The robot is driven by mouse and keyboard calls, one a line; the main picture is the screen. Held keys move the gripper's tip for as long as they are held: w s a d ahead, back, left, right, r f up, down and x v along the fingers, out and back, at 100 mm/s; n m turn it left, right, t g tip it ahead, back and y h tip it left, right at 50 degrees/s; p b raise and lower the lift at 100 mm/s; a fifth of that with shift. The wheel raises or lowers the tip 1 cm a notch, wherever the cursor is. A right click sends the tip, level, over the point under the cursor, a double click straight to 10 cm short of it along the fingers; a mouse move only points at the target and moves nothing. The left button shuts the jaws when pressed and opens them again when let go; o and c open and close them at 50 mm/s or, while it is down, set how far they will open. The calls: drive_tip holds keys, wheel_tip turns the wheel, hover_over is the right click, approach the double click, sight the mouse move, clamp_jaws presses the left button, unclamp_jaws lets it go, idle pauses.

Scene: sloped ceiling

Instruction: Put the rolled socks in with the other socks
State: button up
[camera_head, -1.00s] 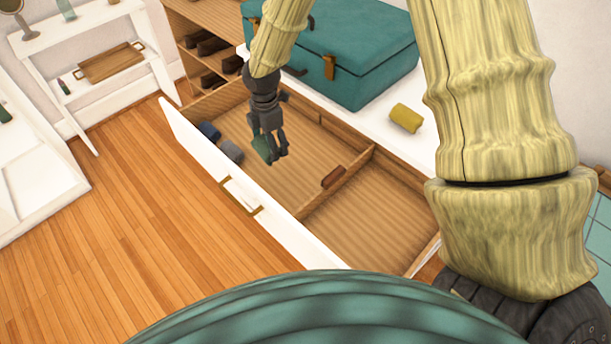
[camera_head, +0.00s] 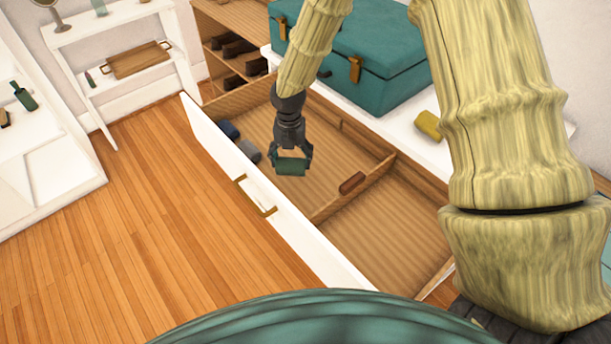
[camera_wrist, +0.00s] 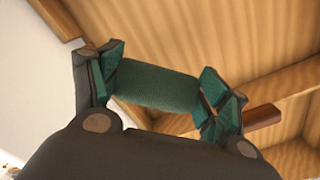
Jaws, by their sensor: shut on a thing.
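My gripper (camera_head: 291,160) is shut on a green rolled pair of socks (camera_head: 291,167), held over the larger compartment of the open drawer (camera_head: 235,165). In the wrist view the green roll (camera_wrist: 158,86) lies crosswise between the fingers. Two other rolls, one dark blue (camera_head: 229,130) and one grey (camera_head: 250,151), lie side by side in this compartment along its front wall, to the left of my gripper. Whether the green roll touches the drawer floor is not clear, but it appears raised.
A brown item (camera_head: 352,183) lies by the wooden divider (camera_head: 345,200). A yellow roll (camera_head: 428,125) and a teal suitcase (camera_head: 370,60) rest on the white top. Shoes (camera_head: 238,48) stand on shelves behind. The compartment's middle floor is bare.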

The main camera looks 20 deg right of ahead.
sight(291, 156)
drive_tip(key=shift+f+p, duration=0.6)
drive_tip(key=shift+f, duration=3.4)
drive_tip(key=shift+f, duration=0.1)
drive_tip(key=o, duration=1)
wheel_tip(291, 156, up, 12)
drive_tip(key=shift+r+b, duration=0.1)
drive_tip(key=shift+b, duration=0.95)
